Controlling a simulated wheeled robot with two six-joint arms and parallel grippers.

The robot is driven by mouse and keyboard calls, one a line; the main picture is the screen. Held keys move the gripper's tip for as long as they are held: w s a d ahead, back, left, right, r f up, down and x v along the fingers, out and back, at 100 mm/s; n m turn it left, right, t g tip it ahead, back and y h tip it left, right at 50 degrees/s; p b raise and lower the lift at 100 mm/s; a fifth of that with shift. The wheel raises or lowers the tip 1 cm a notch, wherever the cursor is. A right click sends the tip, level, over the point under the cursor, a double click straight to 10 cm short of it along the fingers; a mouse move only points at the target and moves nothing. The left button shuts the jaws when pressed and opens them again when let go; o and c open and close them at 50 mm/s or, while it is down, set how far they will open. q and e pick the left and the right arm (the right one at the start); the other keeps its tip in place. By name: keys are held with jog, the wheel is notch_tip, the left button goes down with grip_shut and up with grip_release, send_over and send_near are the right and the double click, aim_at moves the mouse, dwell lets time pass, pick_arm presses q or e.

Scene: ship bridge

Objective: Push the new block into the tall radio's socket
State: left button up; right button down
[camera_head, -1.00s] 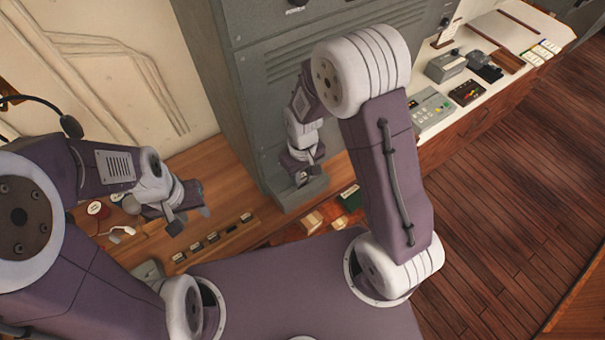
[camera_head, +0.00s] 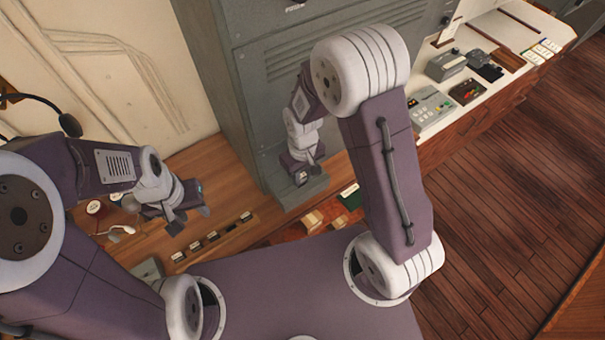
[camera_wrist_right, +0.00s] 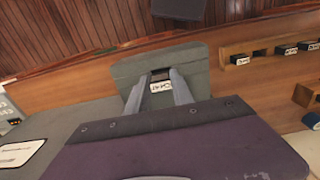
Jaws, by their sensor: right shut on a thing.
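The tall radio (camera_head: 270,90) is the grey cabinet at the back middle of the head view, with a grey ledge (camera_head: 310,190) at its foot. My right gripper (camera_head: 302,179) is low in front of it, over the ledge. In the right wrist view my right gripper (camera_wrist_right: 160,88) has its fingers closed on a small dark block (camera_wrist_right: 160,75) with a white label. The block is at a dark opening in the grey ledge (camera_wrist_right: 128,72); its depth in the socket is hidden. My left gripper (camera_head: 189,219) is empty, fingers apart, over the wooden desk.
A wooden rack with several small labelled blocks (camera_head: 212,237) lies on the desk (camera_head: 215,160) between my arms. A headset (camera_head: 68,124) and a white handset (camera_head: 121,229) are at the left. Grey devices (camera_head: 430,108) stand on the white counter at the right.

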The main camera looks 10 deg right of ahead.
jog(key=shift+f+b, duration=0.5)
jog(key=shift+f, duration=0.5)
dwell(2.2)
jog(key=c, duration=1)
grip_release()
jog(key=shift+c, duration=0.2)
jog(key=shift+r, duration=0.1)
notch_tip(320, 180, up, 9)
jog(key=shift+f+b, duration=0.1)
jog(key=shift+b, duration=0.75)
